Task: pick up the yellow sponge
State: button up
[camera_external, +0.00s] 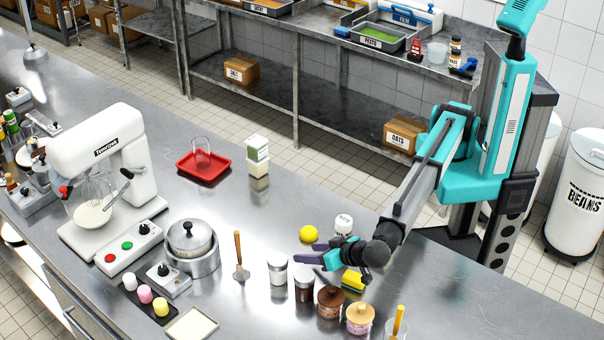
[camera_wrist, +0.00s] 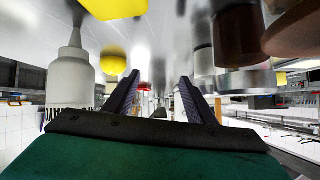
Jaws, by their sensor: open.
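The yellow sponge (camera_external: 353,280) lies on the steel counter, just on the near side of my wrist and partly hidden by it. A yellow block at the top edge of the wrist view looks like the same sponge (camera_wrist: 115,8), cut off by the frame. My gripper (camera_external: 304,246) is low over the counter, reaching left past the sponge with its purple fingers spread. In the wrist view my gripper (camera_wrist: 160,76) shows both fingers apart with nothing held between them. The sponge is beside the gripper, not between the fingers.
A yellow ball (camera_external: 309,233) and a white bottle (camera_external: 344,224) stand close behind my gripper. A white-lidded jar (camera_external: 278,268), a dark jar (camera_external: 304,284) and wooden-lidded jars (camera_external: 330,302) stand in front. The counter behind the ball is clear.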

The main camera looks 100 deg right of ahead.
aim_at(358, 277)
jog(key=shift+n+t, duration=0.6)
jog(key=shift+n, duration=0.2)
jog(key=s+a, duration=0.2)
jog(key=s, duration=0.1)
jog(key=s+a+p, duration=0.1)
jog(key=s+a, duration=0.2)
jog(key=s+a+r+p, duration=0.1)
jog(key=s+a, duration=0.2)
jog(key=shift+s, duration=0.2)
jog(key=s+a, duration=0.2)
jog(key=s, duration=0.2)
jog(key=s+a+n+t+p, duration=0.1)
jog(key=s+a, duration=0.1)
jog(key=s, duration=0.2)
jog(key=s+a+n+p, duration=0.1)
jog(key=s+a, duration=0.2)
jog(key=s, duration=0.1)
jog(key=shift+s+a+r+t, duration=0.1)
jog(key=shift+s+r+t, duration=0.05)
jog(key=shift+r+t, duration=0.2)
jog(key=shift+p, duration=0.3)
jog(key=p+x, duration=0.2)
jog(key=x, duration=0.5)
jog(key=shift+w+f, duration=0.1)
jog(key=shift+w, duration=0.1)
jog(key=shift+w+d+f+p, duration=0.3)
jog(key=shift+w+d, duration=0.1)
jog(key=shift+w, duration=0.05)
